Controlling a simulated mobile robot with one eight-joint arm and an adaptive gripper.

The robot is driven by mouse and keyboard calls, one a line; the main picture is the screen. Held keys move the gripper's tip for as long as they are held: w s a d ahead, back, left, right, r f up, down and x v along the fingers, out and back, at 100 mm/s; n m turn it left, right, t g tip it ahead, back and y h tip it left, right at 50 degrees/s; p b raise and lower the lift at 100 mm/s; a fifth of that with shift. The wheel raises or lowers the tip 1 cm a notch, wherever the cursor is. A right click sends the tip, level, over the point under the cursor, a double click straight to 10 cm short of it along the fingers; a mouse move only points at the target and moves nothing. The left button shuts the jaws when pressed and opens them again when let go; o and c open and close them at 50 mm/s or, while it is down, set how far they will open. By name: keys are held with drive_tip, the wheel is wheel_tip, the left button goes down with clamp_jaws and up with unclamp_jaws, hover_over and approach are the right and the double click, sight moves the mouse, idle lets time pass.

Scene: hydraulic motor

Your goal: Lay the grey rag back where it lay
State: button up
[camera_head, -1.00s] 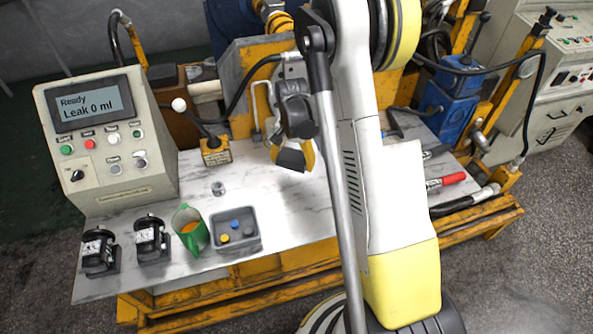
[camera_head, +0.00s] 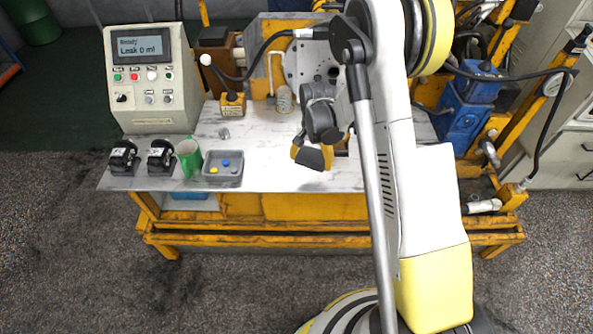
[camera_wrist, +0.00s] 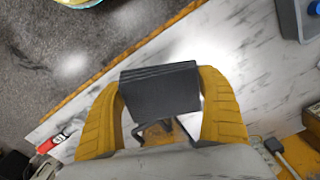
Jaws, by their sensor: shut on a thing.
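The grey rag (camera_wrist: 160,88) is a dark, folded, flat-sided bundle. In the wrist view it sits between the two yellow fingers of my gripper (camera_wrist: 160,95), which are shut on it. In the head view my gripper (camera_head: 312,156) hangs over the front part of the white marbled bench top (camera_head: 265,172), right of the grey tray, with the rag (camera_head: 312,159) as a dark patch between the fingers. The wrist view shows the rag close to the bench's front edge; I cannot tell its height above the top.
A red-ended tool (camera_wrist: 50,143) lies on the bench. Bare bench top lies between tray and gripper.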

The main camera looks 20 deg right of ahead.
drive_tip(key=b, duration=0.3)
hover_over(289, 169)
drive_tip(key=f, duration=0.5)
drive_tip(key=shift+w+a+f, duration=0.1)
drive_tip(key=shift+w+f, duration=0.1)
drive_tip(key=shift+f, duration=0.2)
drive_tip(key=shift+s+f+b, duration=0.1)
drive_tip(key=shift+f+b, duration=0.55)
drive_tip(key=shift+f, duration=1.2)
drive_tip(key=shift+f, duration=0.2)
drive_tip(key=o, duration=1.1)
drive_tip(key=shift+c, duration=0.2)
drive_tip(key=shift+r, duration=0.1)
